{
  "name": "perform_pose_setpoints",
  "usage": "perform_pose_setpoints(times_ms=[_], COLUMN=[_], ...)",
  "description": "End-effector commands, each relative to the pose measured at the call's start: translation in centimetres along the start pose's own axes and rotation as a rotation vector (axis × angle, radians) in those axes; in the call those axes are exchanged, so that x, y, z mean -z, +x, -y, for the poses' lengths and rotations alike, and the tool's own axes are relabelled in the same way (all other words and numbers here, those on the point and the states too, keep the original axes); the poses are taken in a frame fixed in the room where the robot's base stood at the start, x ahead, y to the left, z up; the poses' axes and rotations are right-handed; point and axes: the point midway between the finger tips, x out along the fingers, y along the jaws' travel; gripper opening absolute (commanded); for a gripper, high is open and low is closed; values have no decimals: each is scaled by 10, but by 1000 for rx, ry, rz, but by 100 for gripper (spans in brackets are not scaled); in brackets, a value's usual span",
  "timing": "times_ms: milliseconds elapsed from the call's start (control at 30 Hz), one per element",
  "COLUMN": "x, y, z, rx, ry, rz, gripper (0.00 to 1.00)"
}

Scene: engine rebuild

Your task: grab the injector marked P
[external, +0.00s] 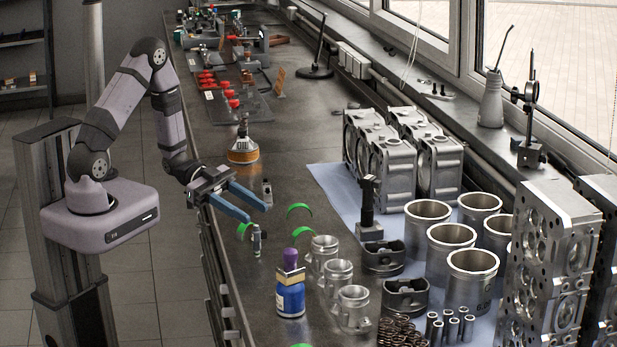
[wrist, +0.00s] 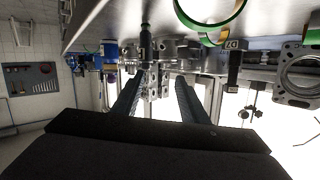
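A small upright metal part that looks like an injector (external: 257,241) stands on the bench near its front edge, just below my gripper in the external view. A second small part (external: 267,191) stands farther back, beyond the fingers. No letter P is readable on either, so I cannot tell which is marked P. My gripper (external: 258,212) has its two blue fingers spread, with nothing visible between them, above the bench edge. In the wrist view, which looks upside down, the open fingers (wrist: 157,88) point toward the bench, and a dark slim part (wrist: 145,42) hangs between and beyond them.
Green rings (external: 299,208) lie right of the gripper. An amber bottle (external: 243,148) stands behind. Cylinder liners (external: 472,280) are on the right. Bare bench (external: 290,150) lies behind the fingers.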

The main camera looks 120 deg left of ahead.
Motion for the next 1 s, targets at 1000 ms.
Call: perform_pose_setpoints(times_ms=[1000], x=[-27], y=[4], z=[-28], rx=[-41], ry=[-121], rz=[-243], gripper=[39])
